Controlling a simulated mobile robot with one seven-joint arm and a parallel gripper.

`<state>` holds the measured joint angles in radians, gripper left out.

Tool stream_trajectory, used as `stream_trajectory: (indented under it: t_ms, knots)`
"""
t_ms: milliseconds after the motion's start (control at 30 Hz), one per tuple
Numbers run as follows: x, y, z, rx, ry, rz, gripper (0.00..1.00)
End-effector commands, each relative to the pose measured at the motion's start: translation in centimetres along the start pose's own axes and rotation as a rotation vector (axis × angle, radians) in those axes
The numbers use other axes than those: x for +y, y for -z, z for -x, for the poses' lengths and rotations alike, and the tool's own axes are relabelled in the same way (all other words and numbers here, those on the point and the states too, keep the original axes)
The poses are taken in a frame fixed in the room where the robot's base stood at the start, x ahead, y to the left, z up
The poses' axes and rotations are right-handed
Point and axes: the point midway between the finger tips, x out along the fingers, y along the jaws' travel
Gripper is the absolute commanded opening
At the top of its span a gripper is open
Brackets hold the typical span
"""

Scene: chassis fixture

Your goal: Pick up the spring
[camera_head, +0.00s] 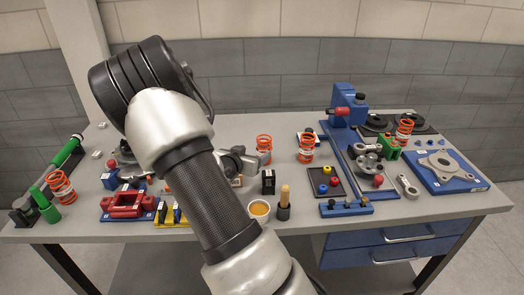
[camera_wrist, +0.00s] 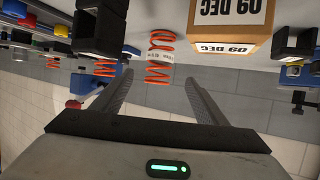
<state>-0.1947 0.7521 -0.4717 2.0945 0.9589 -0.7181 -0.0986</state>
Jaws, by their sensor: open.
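Several orange coil springs stand on the table in the head view: one at the far left (camera_head: 60,187), one just right of my arm (camera_head: 264,149), one right of centre (camera_head: 306,148) and one at the back right (camera_head: 404,129). In the wrist view, which is upside down, an orange spring with a white label (camera_wrist: 159,52) shows ahead, between the lines of my fingers. A second spring (camera_wrist: 104,69) shows left of it, partly behind the left finger. My gripper (camera_wrist: 160,79) is open, with nothing held. My arm hides most of it in the head view.
A cardboard box marked "09 DEC" (camera_wrist: 232,24) is beside the spring in the wrist view. A black block (camera_head: 268,182), a cup (camera_head: 259,209) and a wooden-handled tool (camera_head: 284,203) stand near the front. A blue fixture (camera_head: 347,106) and a dark tray (camera_head: 325,181) are to the right.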

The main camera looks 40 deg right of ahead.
Motion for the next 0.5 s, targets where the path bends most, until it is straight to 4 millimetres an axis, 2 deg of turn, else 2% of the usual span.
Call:
stream_trajectory:
  t_ms: [33, 200, 500]
  knots:
    - [0.2, -0.1, -1.3, 0.000, -0.003, -0.001, 0.67]
    - [0.1, -0.1, -4.4, -0.002, -0.001, 0.000, 0.67]
    - [0.1, -0.1, -6.7, -0.002, 0.001, 0.001, 0.67]
